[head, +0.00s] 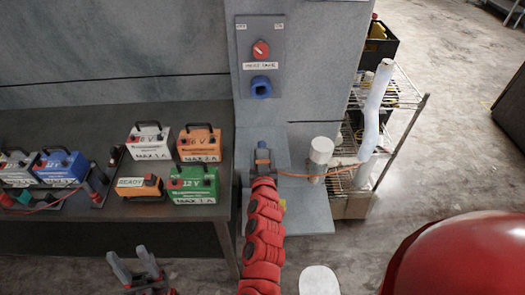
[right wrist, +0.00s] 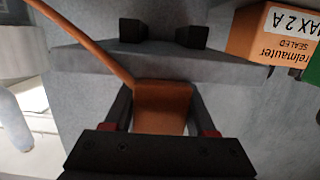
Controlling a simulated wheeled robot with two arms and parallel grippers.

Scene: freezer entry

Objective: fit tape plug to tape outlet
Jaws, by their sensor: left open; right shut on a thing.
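The outlet (head: 261,87) is a blue round socket on a grey wall panel (head: 277,30), below a red switch and a white label. My right gripper (head: 262,156) is below it, in front of the grey wall, and apart from it. It is shut on the orange plug (right wrist: 162,105), which sits between the fingers in the right wrist view. An orange cable (right wrist: 85,42) runs from the plug; in the head view it leads right toward a pale pipe. My left gripper (head: 136,270) is open and empty at the lower left, in front of the dark bench. The outlet does not show in the right wrist view.
The dark bench (head: 222,172) at left holds several batteries, among them an orange one (head: 200,143) and a green one (head: 194,184). At right are a white cylinder (head: 320,152), a pale pipe (head: 371,115) and a wire rack (head: 409,100).

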